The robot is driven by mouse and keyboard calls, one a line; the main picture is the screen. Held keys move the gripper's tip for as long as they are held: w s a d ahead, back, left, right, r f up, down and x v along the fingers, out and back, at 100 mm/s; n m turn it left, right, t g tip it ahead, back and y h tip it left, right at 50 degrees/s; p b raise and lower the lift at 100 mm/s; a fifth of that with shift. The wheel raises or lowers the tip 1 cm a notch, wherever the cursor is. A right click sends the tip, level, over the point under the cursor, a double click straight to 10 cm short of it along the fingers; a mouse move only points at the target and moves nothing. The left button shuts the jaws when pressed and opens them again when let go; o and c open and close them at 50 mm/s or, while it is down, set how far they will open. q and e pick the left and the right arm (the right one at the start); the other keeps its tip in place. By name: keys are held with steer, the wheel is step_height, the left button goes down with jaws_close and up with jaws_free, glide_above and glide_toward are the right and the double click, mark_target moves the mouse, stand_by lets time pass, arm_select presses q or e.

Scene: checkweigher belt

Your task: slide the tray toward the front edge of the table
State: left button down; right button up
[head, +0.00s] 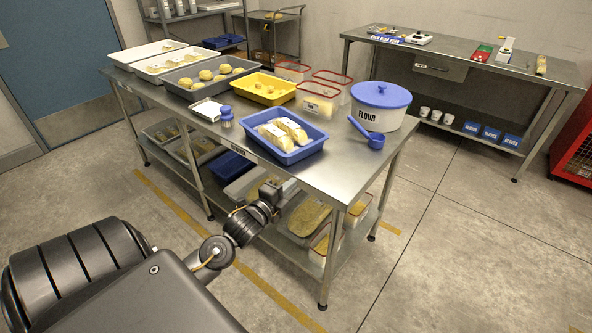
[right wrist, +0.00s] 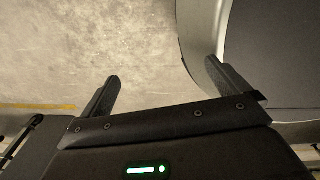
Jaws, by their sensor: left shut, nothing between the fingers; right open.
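A blue tray (head: 297,154) with pale loaves in it sits on the steel table (head: 345,165), close to its front edge. Other trays share the tabletop: a yellow one (head: 262,97), a grey one (head: 185,92) and white ones at the far left end. My left gripper (head: 284,187) is shut and empty. It shows just in front of the table's front edge, below the blue tray in the picture, apart from it. My right gripper (right wrist: 165,88) is open and empty over bare floor in the right wrist view.
A flour tub (head: 379,110) and a blue scoop (head: 375,139) stand right of the blue tray. The lower shelf holds more trays. A second bench (head: 460,55) is behind.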

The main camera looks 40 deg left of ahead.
mark_target(296, 169)
arm_select(q)
steer(key=w, duration=0.3)
steer(key=w+r+p, duration=0.1)
steer(key=w, duration=0.6)
steer(key=shift+w+a+r, duration=0.15)
steer(key=shift+a+r, duration=0.2)
steer(key=s+a, duration=0.1)
steer(key=a+p, duration=0.1)
steer(key=a, duration=0.1)
steer(key=shift+s, duration=0.4)
steer(key=shift+s+a, duration=0.15)
steer(key=shift+a, duration=0.05)
steer(key=shift+a+f, duration=0.1)
steer(key=shift+f, duration=0.05)
arm_select(e)
steer(key=shift+s+a+r, duration=0.65)
steer(key=shift+a+r, duration=0.15)
steer(key=shift+r, duration=0.1)
steer(key=shift+w, duration=0.1)
